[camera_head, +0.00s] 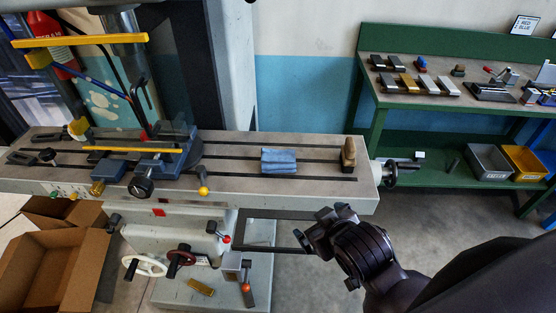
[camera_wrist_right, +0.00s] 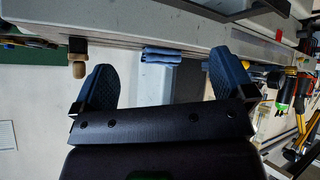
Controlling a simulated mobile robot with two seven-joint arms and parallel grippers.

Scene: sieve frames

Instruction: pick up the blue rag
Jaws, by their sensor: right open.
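The blue rag (camera_head: 279,161) lies folded on the grey slotted machine table (camera_head: 235,150), right of the vise. In the right wrist view the rag (camera_wrist_right: 161,55) shows at the table's edge, between my two fingers in the picture but beyond them. My right gripper (camera_head: 322,226) is in front of the table, below and to the right of the rag and apart from it. The right wrist view shows its jaws (camera_wrist_right: 163,82) spread wide with nothing between them. My left gripper is in neither view.
A wooden-handled brush (camera_head: 348,153) stands right of the rag on the table. The blue-grey vise (camera_head: 160,160) with a yellow bar is at left. A crank handle (camera_head: 400,165) juts from the table's right end. A green workbench (camera_head: 440,98) holds metal parts. Cardboard boxes (camera_head: 50,262) stand at lower left.

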